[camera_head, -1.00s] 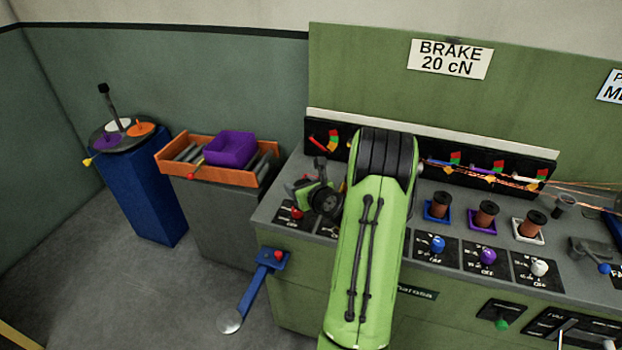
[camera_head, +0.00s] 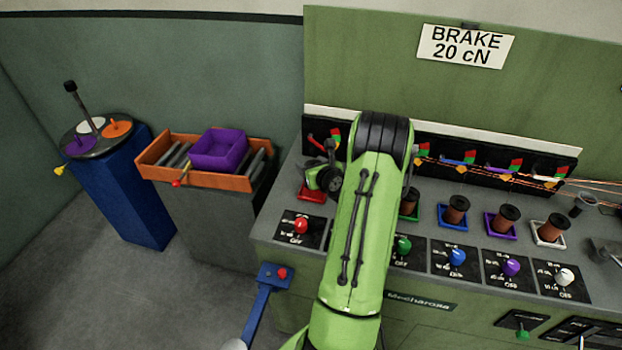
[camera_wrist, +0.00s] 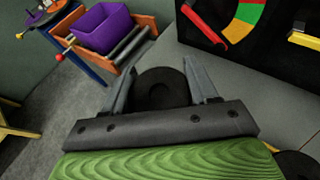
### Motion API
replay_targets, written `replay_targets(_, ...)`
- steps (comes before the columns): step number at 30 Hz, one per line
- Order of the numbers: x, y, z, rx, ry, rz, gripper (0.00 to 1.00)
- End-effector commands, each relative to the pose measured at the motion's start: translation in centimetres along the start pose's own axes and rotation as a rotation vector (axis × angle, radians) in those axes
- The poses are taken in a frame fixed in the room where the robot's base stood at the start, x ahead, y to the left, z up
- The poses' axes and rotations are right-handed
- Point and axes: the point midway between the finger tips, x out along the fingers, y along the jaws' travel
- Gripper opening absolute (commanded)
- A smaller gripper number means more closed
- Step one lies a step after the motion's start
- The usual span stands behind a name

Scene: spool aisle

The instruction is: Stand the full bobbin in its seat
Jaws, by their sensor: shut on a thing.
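In the wrist view, my gripper (camera_wrist: 160,76) is shut on a bobbin (camera_wrist: 160,90), of which only the black round end shows between the two fingers. The bobbin's body and lower end are hidden. In the head view, the end of my arm is over the left part of the bench, close to a red seat (camera_head: 312,194). The arm hides part of this area. I cannot tell whether the bobbin touches the seat. Brown bobbins stand upright in the blue (camera_head: 456,210), purple (camera_head: 504,221) and white (camera_head: 551,230) seats. Another is partly hidden in a green seat (camera_head: 409,214).
A row of coloured knobs, starting with a red knob (camera_head: 301,226), lines the bench front. Coloured gauges (camera_head: 465,158) and thin orange threads run behind the seats. An orange tray (camera_head: 228,182) with a purple bin (camera_head: 220,149) and a blue pedestal (camera_head: 125,200) stand left.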

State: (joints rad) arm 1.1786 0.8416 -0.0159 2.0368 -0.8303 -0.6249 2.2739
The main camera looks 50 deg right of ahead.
Motion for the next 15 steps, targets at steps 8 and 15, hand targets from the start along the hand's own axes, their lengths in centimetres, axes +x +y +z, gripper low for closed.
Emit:
replay_targets(8,1.4,0.0,-3.2,0.000,-0.004,-0.001,0.15)
replay_targets(15,1.4,0.0,-3.4,0.000,-0.003,-0.001,0.15)
